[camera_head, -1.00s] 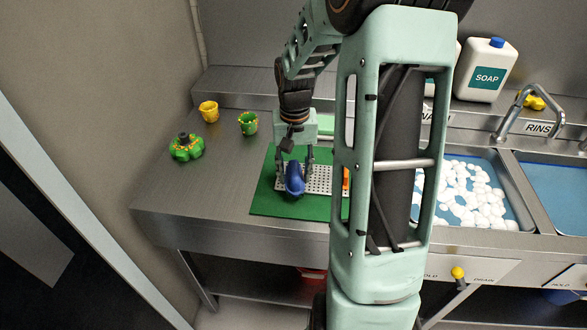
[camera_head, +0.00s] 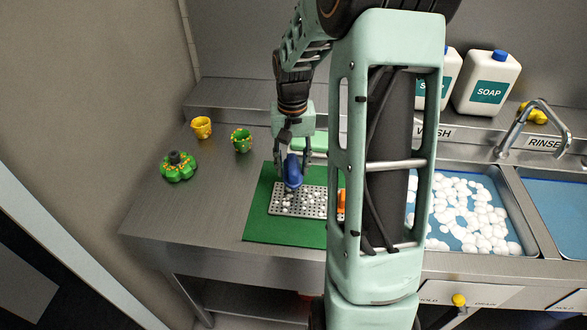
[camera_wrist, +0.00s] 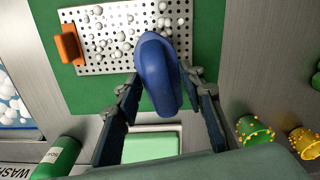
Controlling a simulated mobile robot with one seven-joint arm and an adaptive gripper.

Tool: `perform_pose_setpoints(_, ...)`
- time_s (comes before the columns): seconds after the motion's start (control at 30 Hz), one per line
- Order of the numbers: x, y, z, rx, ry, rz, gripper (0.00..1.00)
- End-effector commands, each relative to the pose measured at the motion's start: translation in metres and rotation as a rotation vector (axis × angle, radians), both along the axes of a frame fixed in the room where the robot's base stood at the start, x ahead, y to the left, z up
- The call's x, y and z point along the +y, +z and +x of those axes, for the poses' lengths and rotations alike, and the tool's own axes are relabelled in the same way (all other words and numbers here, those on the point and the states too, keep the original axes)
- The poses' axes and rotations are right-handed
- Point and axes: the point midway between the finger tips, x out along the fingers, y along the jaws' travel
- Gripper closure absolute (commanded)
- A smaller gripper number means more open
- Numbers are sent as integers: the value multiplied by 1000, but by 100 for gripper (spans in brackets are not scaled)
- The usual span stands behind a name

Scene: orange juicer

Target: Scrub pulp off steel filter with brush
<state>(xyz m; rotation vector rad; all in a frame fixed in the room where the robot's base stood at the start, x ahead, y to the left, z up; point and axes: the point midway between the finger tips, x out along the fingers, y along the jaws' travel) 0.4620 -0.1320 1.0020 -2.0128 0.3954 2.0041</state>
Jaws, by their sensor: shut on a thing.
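My gripper (camera_head: 293,155) is shut on a blue brush (camera_head: 293,172), which also shows between the fingers in the wrist view (camera_wrist: 158,72). The steel filter (camera_head: 316,212) is a flat perforated plate with an orange handle (camera_head: 341,203) at its right end. It lies on a green mat (camera_head: 262,228). Several pale pulp lumps (camera_wrist: 100,30) are scattered on the plate. The brush is over the plate's back edge in the head view; its bristles are hidden, so I cannot tell whether it touches. My arm hides part of the mat's right side.
A yellow cup (camera_head: 201,127), a green cup (camera_head: 242,140) and a green juicer part with a dark knob (camera_head: 178,165) stand left of the mat. A foamy wash sink (camera_head: 465,215), rinse tap (camera_head: 520,125) and soap jugs (camera_head: 487,85) are at the right. The front left counter is clear.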

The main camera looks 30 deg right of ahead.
Motion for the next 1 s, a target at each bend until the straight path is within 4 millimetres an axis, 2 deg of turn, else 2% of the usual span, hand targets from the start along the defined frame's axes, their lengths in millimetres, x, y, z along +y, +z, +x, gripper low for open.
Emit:
perform_pose_setpoints(0.1, 1, 14, 1, 1, 1, 0, 90)
perform_pose_setpoints(0.53, 4, 51, 4, 2, 4, 1, 90)
perform_pose_setpoints(1.0, 4, 54, 4, 2, 3, 1, 90)
